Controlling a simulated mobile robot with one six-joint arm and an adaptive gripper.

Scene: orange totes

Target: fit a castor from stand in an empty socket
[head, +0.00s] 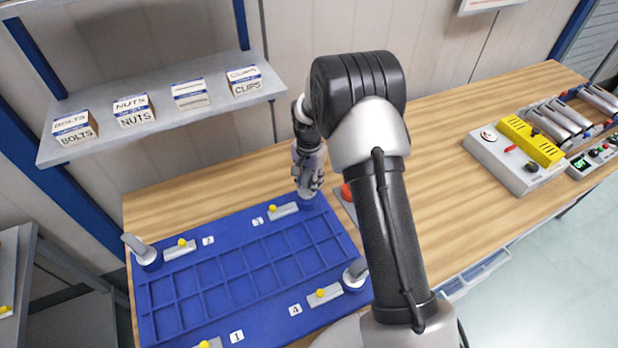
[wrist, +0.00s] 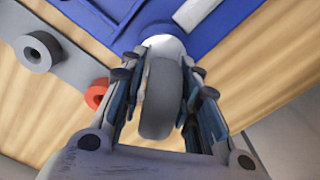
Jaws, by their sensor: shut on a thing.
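My gripper (head: 309,184) points down at the corner of the blue tote base (head: 160,325) beside label 3. In the wrist view its fingers (wrist: 160,90) are shut on the grey wheel of a castor (wrist: 160,105). The castor's pale round end (wrist: 165,45) is at the blue corner; whether it is seated in the socket there is hidden. A fitted castor (head: 147,256) stands at the corner by label 2, and another (head: 356,274) by label 4. The corner by label 1 is cut off by the frame. The grey stand (wrist: 70,75) lies beside the base, partly behind my arm.
The stand carries a dark grey ring-shaped part (wrist: 38,50) and a red one (wrist: 95,95). Yellow-knobbed clamps (head: 283,210) sit along the base's edges. A yellow-topped device (head: 530,140) is at right. Labelled boxes (head: 133,110) stand on the shelf above. The bench behind the base is clear.

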